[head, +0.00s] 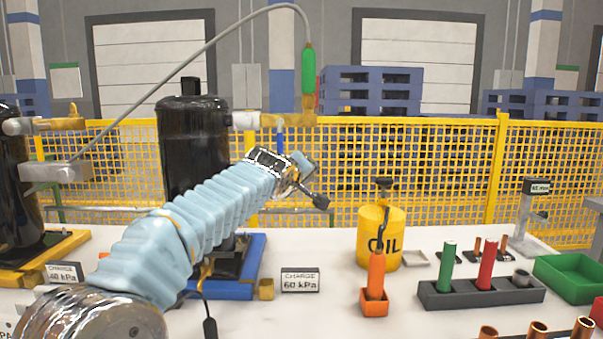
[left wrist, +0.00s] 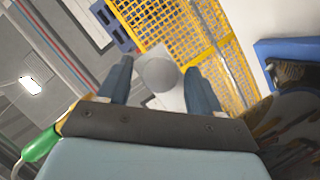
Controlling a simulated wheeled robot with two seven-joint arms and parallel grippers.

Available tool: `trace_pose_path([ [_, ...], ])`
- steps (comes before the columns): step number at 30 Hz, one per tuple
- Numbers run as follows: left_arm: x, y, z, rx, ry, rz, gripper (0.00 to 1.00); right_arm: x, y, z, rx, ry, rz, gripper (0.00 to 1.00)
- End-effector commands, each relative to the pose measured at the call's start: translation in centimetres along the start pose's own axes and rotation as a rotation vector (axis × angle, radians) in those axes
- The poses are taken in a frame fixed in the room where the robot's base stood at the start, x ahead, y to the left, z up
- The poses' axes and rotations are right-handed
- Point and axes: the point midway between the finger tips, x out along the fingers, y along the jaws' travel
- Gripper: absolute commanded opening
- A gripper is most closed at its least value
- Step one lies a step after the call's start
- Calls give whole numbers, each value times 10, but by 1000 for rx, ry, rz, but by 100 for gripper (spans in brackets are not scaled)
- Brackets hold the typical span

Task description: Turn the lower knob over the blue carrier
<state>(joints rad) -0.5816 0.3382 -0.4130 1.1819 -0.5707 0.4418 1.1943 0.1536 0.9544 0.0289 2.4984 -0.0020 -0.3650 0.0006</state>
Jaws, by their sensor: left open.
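The blue carrier (head: 254,262) stands on the white table and bears a black compressor tank (head: 190,145); the carrier also shows at the right of the left wrist view (left wrist: 270,48). A brass fitting (head: 268,120) with a pale end sticks out right from the tank's top, with a blue part (head: 281,140) below it. My left gripper (head: 306,166) is just below and right of these. In the left wrist view its fingers are open, with a grey round piece (left wrist: 157,74) between them; I cannot tell whether they touch it. My arm hides part of the tank. My right gripper is not in view.
A grey hose with a green grip (head: 308,72) arches above my arm. Another tank (head: 15,185) on a yellow carrier stands left. Right are a yellow oil can (head: 381,238), a rack (head: 480,293) and a green bin (head: 572,278). A yellow fence (head: 430,170) runs behind.

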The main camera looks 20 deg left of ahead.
Motion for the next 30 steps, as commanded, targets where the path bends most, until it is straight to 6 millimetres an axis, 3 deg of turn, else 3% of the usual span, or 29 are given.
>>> trace_pose_path([
  [5,0,0,0,0,0,0,63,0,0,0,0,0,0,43],
  [16,0,0,0,0,0,-1,9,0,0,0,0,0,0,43],
  [30,0,1,0,122,0,-52,9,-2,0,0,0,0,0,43],
])
